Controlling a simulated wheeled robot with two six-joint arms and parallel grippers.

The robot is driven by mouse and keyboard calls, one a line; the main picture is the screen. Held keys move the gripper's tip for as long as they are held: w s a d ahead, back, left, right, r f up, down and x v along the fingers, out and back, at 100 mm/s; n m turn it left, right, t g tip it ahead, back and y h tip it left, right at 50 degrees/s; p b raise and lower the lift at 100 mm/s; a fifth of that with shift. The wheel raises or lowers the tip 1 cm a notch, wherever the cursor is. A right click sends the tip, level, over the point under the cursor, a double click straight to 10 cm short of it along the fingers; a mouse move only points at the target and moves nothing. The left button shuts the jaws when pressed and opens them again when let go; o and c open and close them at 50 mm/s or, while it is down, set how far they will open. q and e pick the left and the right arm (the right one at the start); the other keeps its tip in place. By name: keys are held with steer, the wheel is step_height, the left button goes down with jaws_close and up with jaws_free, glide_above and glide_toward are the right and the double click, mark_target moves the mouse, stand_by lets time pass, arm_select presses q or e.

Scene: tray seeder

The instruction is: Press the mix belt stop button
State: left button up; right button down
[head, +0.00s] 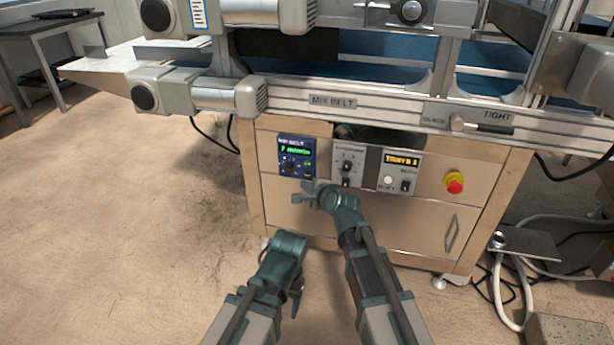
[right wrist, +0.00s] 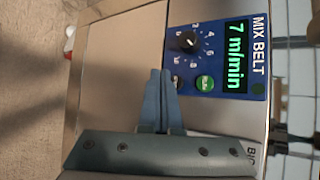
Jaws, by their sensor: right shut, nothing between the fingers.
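The mix belt panel (head: 283,165) is a blue plate on the cabinet front with a green display, reading 7 m/min in the right wrist view (right wrist: 212,18). It has a black dial (right wrist: 188,41), a lit green button (right wrist: 205,83) and a dark button (right wrist: 178,83) whose label I cannot read. My right gripper (head: 308,187) is just below the panel; its fingers (right wrist: 160,72) are shut and empty, beside the dark button. I cannot tell whether they touch the panel. My left gripper (head: 296,292) hangs low in front of the cabinet, its jaws unclear.
To the right of the panel are a grey control plate with a knob (head: 347,166), a second display plate (head: 402,157) and a red emergency button (head: 455,184). The conveyor rail (head: 390,112) crosses above. Floor at left is clear.

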steer(key=s, duration=0.2)
steer(key=s+a, duration=0.1)
steer(key=s, duration=0.1)
stand_by(0.6)
steer(key=s+d+f+n+g+h, duration=0.3)
steer(key=s+d+f+n+g, duration=0.25)
steer(key=s+d+n, duration=0.35)
steer(key=s+d+f+n+g+h, duration=0.2)
steer(key=s+d+f+n+g, duration=0.3)
steer(key=s+d+f+n, duration=0.5)
steer(key=s+a+r+n+g+h+p, duration=0.1)
steer(key=s+a+r+p, duration=0.3)
steer(key=a+r+p, duration=0.3)
steer(key=s+a+r+n+g+h+p, duration=0.1)
steer(key=s+a+r+p, duration=0.3)
steer(key=r+p, duration=0.45)
step_height(320, 180, up, 38)
steer(key=p, duration=3.5)
steer(key=shift+s+a, duration=0.15)
steer(key=shift+a, duration=0.2)
steer(key=shift+r+t, duration=0.1)
steer(key=shift+t, duration=0.15)
